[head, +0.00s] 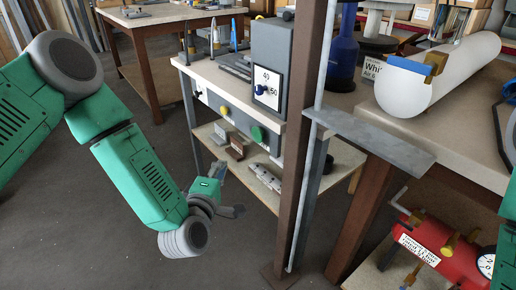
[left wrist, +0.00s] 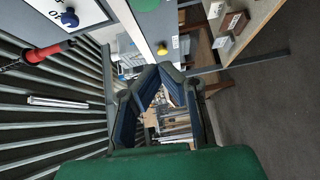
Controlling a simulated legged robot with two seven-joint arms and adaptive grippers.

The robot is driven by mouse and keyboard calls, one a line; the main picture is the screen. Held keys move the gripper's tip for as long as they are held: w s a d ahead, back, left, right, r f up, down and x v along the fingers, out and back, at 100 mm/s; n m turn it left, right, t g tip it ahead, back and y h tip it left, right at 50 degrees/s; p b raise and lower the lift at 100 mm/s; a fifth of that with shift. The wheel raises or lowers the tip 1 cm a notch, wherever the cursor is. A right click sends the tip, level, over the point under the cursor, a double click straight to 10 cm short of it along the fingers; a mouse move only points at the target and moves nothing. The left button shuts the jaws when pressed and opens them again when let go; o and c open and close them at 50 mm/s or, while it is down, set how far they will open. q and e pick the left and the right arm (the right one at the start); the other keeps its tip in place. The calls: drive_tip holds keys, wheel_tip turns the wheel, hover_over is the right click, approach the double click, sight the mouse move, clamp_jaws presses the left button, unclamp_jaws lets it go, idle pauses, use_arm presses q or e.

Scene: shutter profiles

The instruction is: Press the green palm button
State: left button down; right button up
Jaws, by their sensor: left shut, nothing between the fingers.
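The green palm button (head: 258,133) is on the front of a grey panel under the workbench top, right of a yellow button (head: 224,110). At the top edge of the left wrist view a green round shape, partly cut off, looks like the same button (left wrist: 146,4). The yellow button also shows there (left wrist: 161,48). My left gripper (head: 230,190) is shut and empty, low in front of the bench, left of and below the green button and apart from it. Its fingers (left wrist: 158,70) meet at the tips in the left wrist view. My right gripper is out of view.
A brown post (head: 301,140) stands just right of the green button. A lower shelf (head: 268,186) with metal parts and small blocks lies under the panel. A white sign (head: 267,87) with a blue knob is above the button. The floor at left is clear.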

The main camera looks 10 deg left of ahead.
use_arm(q)
drive_tip(key=b, duration=0.2)
approach(256, 135)
drive_tip(key=w+a, duration=0.4)
drive_tip(key=a, duration=0.1)
drive_tip(key=w+d, duration=0.1)
drive_tip(key=w+d+b, duration=0.1)
drive_tip(key=w+d, duration=0.1)
drive_tip(key=w, duration=0.1)
drive_tip(key=shift+d+f+b, duration=0.3)
drive_tip(key=shift+f, duration=0.05)
drive_tip(key=shift+w+a, duration=0.1)
drive_tip(key=shift+a, duration=0.05)
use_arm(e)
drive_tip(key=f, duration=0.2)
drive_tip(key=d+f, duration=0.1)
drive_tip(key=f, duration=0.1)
use_arm(q)
drive_tip(key=shift+a, duration=0.15)
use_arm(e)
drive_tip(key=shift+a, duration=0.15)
use_arm(q)
drive_tip(key=shift+w+d+b, duration=0.3)
drive_tip(key=shift+w+d, duration=0.35)
drive_tip(key=shift+d, duration=0.15)
drive_tip(key=shift+d+r, duration=0.1)
drive_tip(key=shift+r, duration=0.1)
drive_tip(key=shift+w+f, duration=0.1)
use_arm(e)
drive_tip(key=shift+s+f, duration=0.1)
